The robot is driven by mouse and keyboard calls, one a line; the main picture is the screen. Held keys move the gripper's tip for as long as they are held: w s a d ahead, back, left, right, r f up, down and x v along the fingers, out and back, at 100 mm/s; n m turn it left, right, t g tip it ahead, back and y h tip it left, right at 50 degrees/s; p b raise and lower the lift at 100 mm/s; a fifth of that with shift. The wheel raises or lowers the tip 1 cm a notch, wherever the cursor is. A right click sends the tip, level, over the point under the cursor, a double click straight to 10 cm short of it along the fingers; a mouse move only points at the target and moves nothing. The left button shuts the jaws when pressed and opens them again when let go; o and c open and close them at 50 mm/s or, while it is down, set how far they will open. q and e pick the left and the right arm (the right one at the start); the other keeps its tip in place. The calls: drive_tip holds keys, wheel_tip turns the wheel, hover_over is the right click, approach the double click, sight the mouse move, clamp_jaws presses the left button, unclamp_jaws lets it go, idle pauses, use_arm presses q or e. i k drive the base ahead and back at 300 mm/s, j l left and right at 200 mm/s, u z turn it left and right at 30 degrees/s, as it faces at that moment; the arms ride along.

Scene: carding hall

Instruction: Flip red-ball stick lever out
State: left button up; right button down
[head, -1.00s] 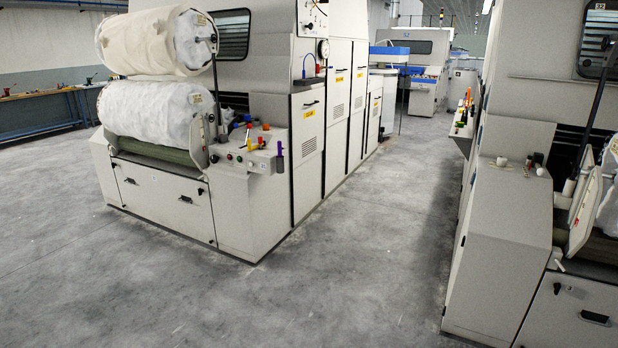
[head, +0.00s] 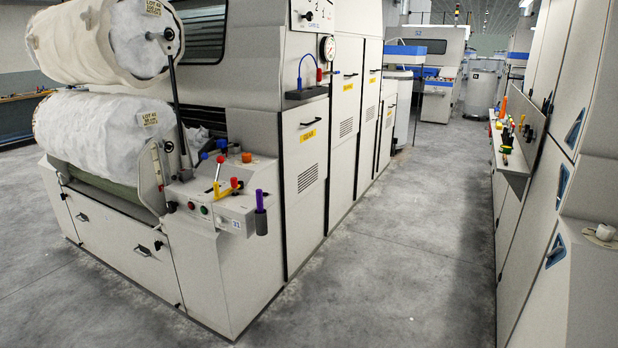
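A lever with a red ball (head: 221,159) on a thin pale stick stands upright on the grey control ledge (head: 205,222) of the left carding machine. Beside it are a blue ball (head: 204,156) and another blue knob, apparently on sticks of their own. A yellow piece with a red-orange part (head: 228,188) sits at the foot of the red-ball stick and partly hides it. Neither of my grippers shows in the head view.
A purple item (head: 260,200) in a dark holder hangs at the ledge's right corner. White fibre rolls (head: 110,125) are at left. The grey aisle floor (head: 400,240) is clear. Another machine (head: 530,210) with a tool shelf (head: 510,145) lines the right side.

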sight(219, 160)
drive_tip(key=i+l+u, duration=0.15)
drive_tip(key=i+u, duration=0.25)
drive_tip(key=i, duration=0.3)
drive_tip(key=i+l+u, duration=0.4)
drive_tip(key=i, duration=0.25)
drive_tip(key=i+l+u, duration=0.4)
drive_tip(key=i+l, duration=0.1)
drive_tip(key=i, duration=0.1)
